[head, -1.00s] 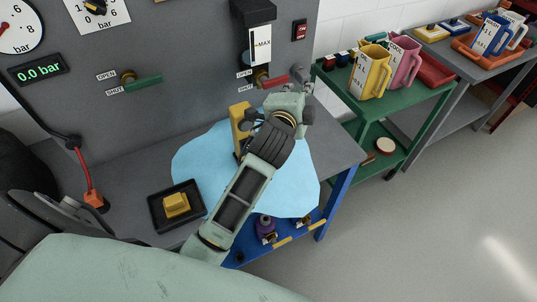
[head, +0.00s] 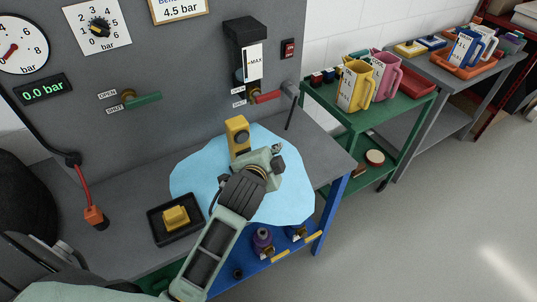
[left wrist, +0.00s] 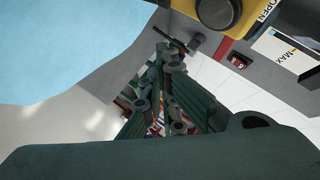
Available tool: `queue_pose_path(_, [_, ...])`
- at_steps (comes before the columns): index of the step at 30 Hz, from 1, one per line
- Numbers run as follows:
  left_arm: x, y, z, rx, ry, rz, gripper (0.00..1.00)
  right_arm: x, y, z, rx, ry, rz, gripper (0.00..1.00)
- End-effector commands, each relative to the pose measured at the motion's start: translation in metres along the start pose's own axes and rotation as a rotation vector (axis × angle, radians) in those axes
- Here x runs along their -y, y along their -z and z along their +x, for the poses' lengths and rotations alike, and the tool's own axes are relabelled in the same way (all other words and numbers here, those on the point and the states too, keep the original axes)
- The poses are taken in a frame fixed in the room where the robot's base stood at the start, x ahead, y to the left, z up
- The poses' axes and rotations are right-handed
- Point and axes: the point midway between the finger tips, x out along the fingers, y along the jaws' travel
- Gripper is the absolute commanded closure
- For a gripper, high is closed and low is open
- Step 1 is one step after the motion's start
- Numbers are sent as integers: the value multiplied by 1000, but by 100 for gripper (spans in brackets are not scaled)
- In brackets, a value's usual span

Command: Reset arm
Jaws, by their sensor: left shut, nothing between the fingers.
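My left arm reaches in from the bottom of the head view, over a light blue cloth (head: 190,180) on the grey bench. Its gripper (head: 277,150) hangs above the cloth, shut and empty, pointing toward the bench's right back corner. In the left wrist view the fingers (left wrist: 168,58) come together with nothing between them. A yellow block-shaped device (head: 238,134) stands on the cloth just behind and left of the gripper. It also shows at the top of the left wrist view (left wrist: 238,28). My right gripper is out of both views.
A red-handled valve (head: 267,97) sits on the panel behind the gripper, below a MAX-marked gauge (head: 252,62). A green valve handle (head: 142,101) is further left. A black tray (head: 160,236) holds a yellow piece. A green cart (head: 410,115) with jugs stands right; floor beyond is clear.

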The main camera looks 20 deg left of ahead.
Motion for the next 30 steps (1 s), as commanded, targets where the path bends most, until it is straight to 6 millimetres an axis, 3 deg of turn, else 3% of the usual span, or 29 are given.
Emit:
queue_pose_path(14, [0, 0, 0, 0, 0, 0, 100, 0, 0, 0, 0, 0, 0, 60])
queue_pose_path(17, [-8, -7, -3, 13, -22, -24, 100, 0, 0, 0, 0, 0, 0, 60])
queue_pose_path(20, [-32, -30, -18, 62, -94, -111, 100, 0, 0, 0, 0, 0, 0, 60])
queue_pose_path(24, [-84, -76, -59, 190, -249, -312, 100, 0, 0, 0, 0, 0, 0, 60])
queue_pose_path(30, [-138, -119, -120, 370, -411, -531, 100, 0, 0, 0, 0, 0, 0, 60])
